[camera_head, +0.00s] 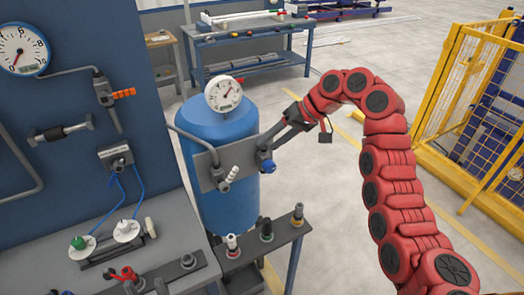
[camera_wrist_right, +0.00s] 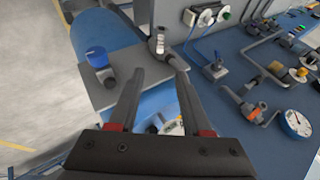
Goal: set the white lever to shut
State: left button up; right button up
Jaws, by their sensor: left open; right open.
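A small metal valve with a pale, whitish lever (camera_head: 233,173) sits on the grey plate (camera_head: 205,160) on the front of the blue tank (camera_head: 219,125). In the right wrist view this valve (camera_wrist_right: 157,42) lies just beyond the fingertips. A valve with a blue knob (camera_head: 266,166) is at the plate's other end; it also shows in the wrist view (camera_wrist_right: 97,57). My right gripper (camera_head: 273,136) is open and empty, above and beside the blue knob, its fingers pointing toward the plate. The lever's setting is not clear. My left gripper is not in view.
A round gauge (camera_head: 223,94) stands on the tank. A low bench (camera_head: 285,236) with several small colour-tipped valves stands below. A grey bench (camera_head: 170,225) and blue panel (camera_head: 75,110) are at left. A yellow fence (camera_head: 478,90) is at right; floor between is clear.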

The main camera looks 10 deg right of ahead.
jog(key=shift+d+r, duration=0.15)
jog(key=shift+d, duration=0.05)
